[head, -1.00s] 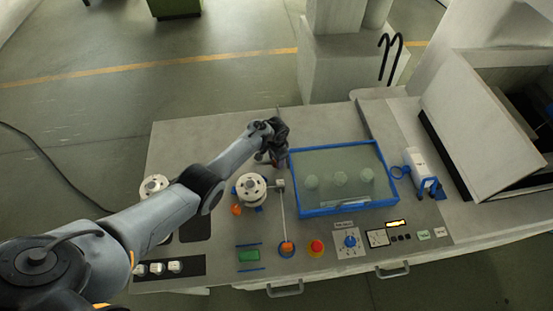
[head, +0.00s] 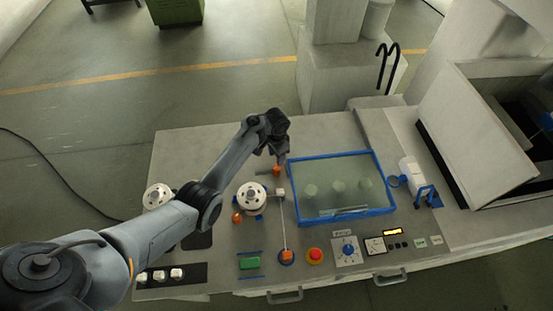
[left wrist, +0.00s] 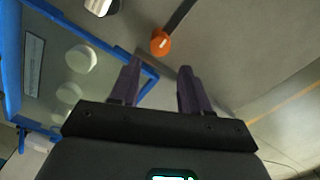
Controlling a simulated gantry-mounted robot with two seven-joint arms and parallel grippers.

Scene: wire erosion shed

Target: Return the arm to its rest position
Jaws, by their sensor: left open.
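My left arm comes in from the left over the bench. Its dark left gripper (head: 282,150) is above the bench, left of the tray's far left corner. In the left wrist view the two fingers of the left gripper (left wrist: 159,78) are apart with nothing between them. An orange knob (head: 277,170) on a dark bar lies just below the gripper in the head view; it also shows beyond the fingertips in the left wrist view (left wrist: 160,43), apart from them. My right gripper is not in view.
A blue-framed tray (head: 391,208) with a clear greenish cover and several pale round pieces stands right of the gripper. White spools (head: 251,197) sit on the left part of the bench (head: 190,147). A red button (head: 315,255) and dials line the front. The far left bench is clear.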

